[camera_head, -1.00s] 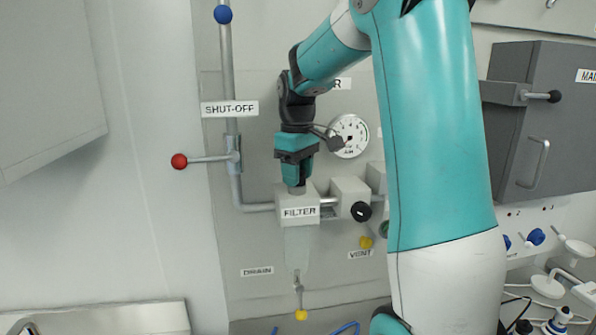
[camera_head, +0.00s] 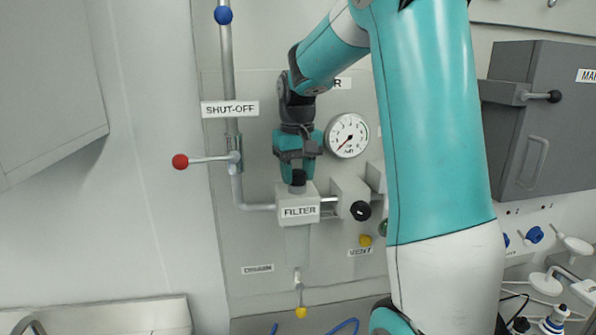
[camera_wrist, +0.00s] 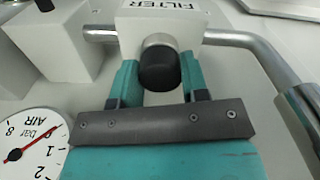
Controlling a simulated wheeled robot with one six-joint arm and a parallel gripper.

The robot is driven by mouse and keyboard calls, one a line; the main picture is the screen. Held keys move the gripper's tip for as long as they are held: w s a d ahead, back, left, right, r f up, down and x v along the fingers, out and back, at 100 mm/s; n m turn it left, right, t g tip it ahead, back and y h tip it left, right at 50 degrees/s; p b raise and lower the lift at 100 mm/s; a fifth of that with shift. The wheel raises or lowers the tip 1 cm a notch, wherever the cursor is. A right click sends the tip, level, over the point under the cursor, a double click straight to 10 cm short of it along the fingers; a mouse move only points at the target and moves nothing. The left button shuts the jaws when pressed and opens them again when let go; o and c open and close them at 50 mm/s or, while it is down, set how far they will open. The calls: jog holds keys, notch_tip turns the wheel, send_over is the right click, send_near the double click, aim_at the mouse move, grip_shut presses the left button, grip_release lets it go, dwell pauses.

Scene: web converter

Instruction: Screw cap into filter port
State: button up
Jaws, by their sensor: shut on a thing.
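The black cap (camera_head: 299,178) is at the top of the white filter block (camera_head: 284,205), which carries the FILTER label. The cap also shows in the wrist view (camera_wrist: 160,70), where it sits against a metal collar (camera_wrist: 157,40) on the block. I cannot tell how far it is threaded in. My gripper (camera_head: 298,174) points down over the block. In the wrist view my gripper (camera_wrist: 157,78) has one teal finger on each side of the cap, shut on it. The cap's far side is hidden.
A pressure gauge (camera_head: 347,135) is right of my wrist. The red-knobbed shut-off lever (camera_head: 181,161) and its pipe are on the left. A black knob (camera_head: 361,211) sits on the regulator block to the right. A clear bowl (camera_head: 298,245) hangs below the filter.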

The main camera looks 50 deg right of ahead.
jog(key=o, duration=1)
jog(key=n, duration=0.3)
jog(key=shift+p, duration=0.35)
jog(key=shift+n, duration=0.5)
jog(key=n, duration=0.3)
jog(key=shift+n+p, duration=0.35)
jog(key=shift+n, duration=0.05)
jog(key=shift+n, duration=0.3)
